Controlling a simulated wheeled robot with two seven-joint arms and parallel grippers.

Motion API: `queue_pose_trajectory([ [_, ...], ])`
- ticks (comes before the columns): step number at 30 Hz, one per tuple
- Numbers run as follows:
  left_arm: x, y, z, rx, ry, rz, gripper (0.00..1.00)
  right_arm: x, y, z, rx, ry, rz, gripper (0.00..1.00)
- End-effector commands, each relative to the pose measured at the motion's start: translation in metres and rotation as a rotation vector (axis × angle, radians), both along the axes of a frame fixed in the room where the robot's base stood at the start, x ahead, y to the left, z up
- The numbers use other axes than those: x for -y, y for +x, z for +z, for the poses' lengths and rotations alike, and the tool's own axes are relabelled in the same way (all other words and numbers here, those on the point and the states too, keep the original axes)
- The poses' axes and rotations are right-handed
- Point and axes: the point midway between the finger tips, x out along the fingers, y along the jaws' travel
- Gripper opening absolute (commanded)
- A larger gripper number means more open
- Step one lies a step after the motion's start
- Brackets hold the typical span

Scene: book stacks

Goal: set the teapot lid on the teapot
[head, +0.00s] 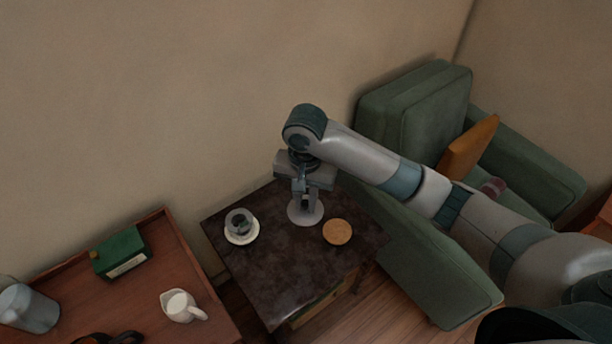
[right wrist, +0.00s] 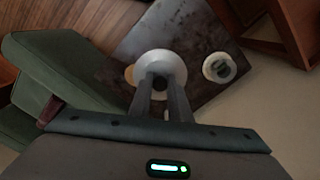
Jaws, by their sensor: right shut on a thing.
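My right gripper (head: 305,203) points down over the dark side table (head: 285,265). It is shut on a small dark thing (right wrist: 160,84), which looks like the knob of the teapot lid. A white round disc (head: 301,216) shows around and under the fingertips. It also shows in the right wrist view (right wrist: 161,58). I cannot tell whether this disc is part of the lid or a separate thing under it, nor whether it touches the table. I cannot make out a clear teapot. My left gripper is not in view.
A dark grey cup (head: 238,222) on a white saucer (head: 243,239) stands left of the gripper. A round tan coaster (head: 337,231) lies to the right. A wooden table (head: 150,255) holds a white jug (head: 181,306) and a green box (head: 121,252). The side table's front is clear.

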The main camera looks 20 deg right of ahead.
Motion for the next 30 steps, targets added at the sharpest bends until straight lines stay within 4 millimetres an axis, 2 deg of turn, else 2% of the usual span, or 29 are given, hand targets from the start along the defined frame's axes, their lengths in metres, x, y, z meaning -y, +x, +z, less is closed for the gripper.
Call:
queue_pose_trajectory([
  [3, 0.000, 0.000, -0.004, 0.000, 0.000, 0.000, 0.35, 0.004, 0.001, 0.023, 0.007, -0.004, 0.098, 0.00],
  [8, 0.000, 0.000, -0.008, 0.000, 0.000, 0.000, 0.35, 0.012, -0.007, 0.050, 0.006, -0.005, 0.230, 0.00],
  [18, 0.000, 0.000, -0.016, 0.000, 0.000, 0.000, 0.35, 0.051, -0.041, 0.099, 0.004, -0.003, 0.459, 0.00],
  [24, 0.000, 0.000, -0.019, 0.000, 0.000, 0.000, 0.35, 0.072, -0.060, 0.115, 0.003, -0.002, 0.524, 0.00],
  [30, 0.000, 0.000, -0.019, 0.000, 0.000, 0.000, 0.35, 0.079, -0.069, 0.121, 0.000, 0.000, 0.545, 0.00],
])
